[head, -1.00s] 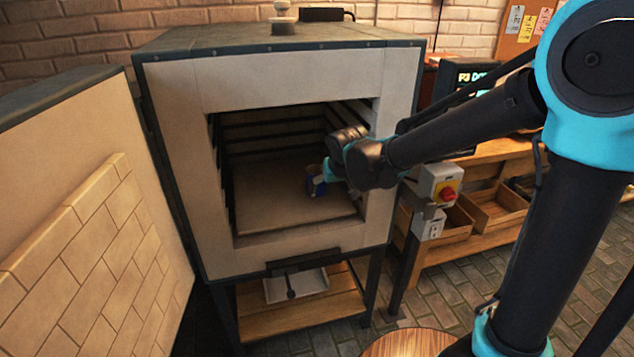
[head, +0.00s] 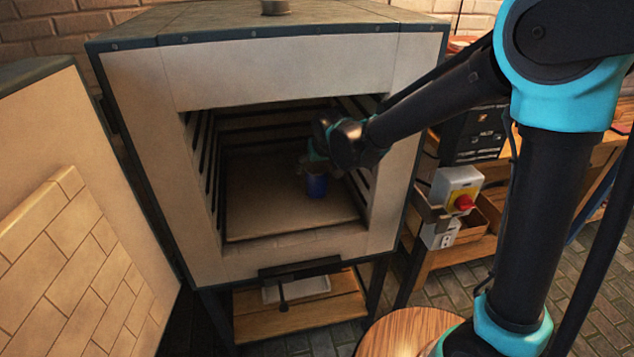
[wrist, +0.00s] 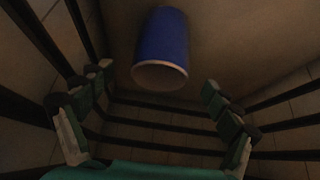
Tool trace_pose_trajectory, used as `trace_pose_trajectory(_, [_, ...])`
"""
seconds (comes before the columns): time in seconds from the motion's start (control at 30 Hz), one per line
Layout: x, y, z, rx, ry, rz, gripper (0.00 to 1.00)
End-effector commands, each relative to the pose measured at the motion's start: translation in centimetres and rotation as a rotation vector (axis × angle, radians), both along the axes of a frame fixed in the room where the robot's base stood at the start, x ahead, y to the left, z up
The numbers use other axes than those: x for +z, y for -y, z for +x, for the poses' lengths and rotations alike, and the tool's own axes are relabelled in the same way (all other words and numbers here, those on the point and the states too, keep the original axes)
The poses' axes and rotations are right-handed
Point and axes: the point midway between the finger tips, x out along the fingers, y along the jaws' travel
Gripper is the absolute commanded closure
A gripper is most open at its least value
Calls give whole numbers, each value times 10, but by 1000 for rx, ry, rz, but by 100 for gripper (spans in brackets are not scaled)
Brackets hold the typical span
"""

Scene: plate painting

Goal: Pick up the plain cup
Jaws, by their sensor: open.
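A blue cup (head: 316,185) with a pale rim is inside the open kiln, on its floor slab, toward the right side. My gripper (head: 316,163) is inside the kiln just above and behind the cup in the head view, and it partly hides the cup's top. In the wrist view the cup (wrist: 163,42) lies ahead of my gripper (wrist: 155,88), near the top middle. The two fingers are spread wide, with nothing between them.
The kiln opening (head: 285,246) frames my arm, with ribbed side walls close around my gripper. The open kiln door (head: 70,240) stands at the left. A switch box (head: 455,188) with a red knob is right of the kiln. A round wooden top (head: 400,335) is in front.

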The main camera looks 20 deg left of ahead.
Motion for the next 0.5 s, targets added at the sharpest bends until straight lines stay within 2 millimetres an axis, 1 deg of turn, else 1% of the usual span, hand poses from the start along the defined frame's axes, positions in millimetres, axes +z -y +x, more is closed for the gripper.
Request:
trace_pose_trajectory(0.3, [-34, -9, 14, 0, 0, 0, 10])
trace_pose_trajectory(0.5, [-45, -12, 19, 0, 0, 0, 10])
